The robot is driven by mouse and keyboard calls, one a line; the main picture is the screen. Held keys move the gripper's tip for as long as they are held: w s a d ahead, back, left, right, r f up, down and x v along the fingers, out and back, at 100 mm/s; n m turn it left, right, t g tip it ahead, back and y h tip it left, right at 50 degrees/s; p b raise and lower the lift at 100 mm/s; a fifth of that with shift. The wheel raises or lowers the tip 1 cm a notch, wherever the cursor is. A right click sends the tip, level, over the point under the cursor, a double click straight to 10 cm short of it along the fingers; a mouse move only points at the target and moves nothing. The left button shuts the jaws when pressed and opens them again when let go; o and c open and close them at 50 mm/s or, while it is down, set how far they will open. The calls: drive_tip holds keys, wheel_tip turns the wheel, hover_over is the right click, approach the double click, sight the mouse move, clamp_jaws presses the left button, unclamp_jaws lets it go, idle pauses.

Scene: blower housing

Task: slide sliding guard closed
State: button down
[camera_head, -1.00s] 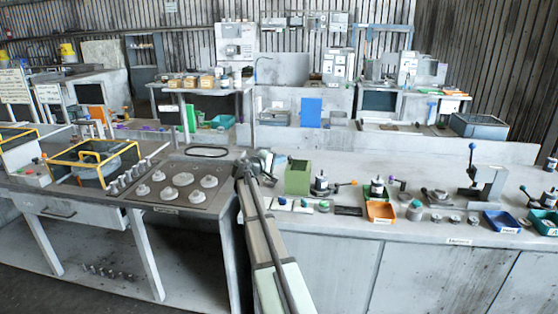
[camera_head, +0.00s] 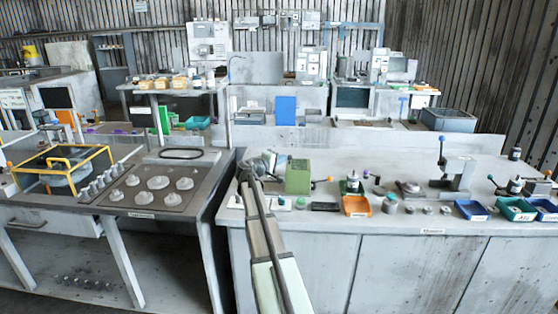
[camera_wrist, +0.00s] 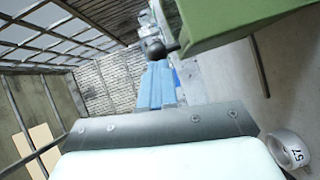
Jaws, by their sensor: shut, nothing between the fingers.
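The sliding guard appears to be the green box-like cover (camera_head: 299,177) on the right-hand bench, just right of my gripper (camera_head: 262,166) in the head view. It hides most of a small fixture; a lever with an orange ball (camera_head: 329,179) sticks out to its right. In the wrist view the green cover (camera_wrist: 245,20) fills the upper right, close to the camera. My gripper is shut and empty at the cover's left side. I cannot tell whether they touch.
An orange tray (camera_head: 356,206), a blue tray (camera_head: 471,210) and small fixtures stand along the bench front. A tall lever press (camera_head: 455,178) is at the right. A yellow-framed enclosure (camera_head: 62,165) stands on the left bench. In the wrist view a white ring (camera_wrist: 290,150) is at lower right.

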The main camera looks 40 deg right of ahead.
drive_tip(key=shift+s+d, duration=0.2)
drive_tip(key=shift+d, duration=0.1)
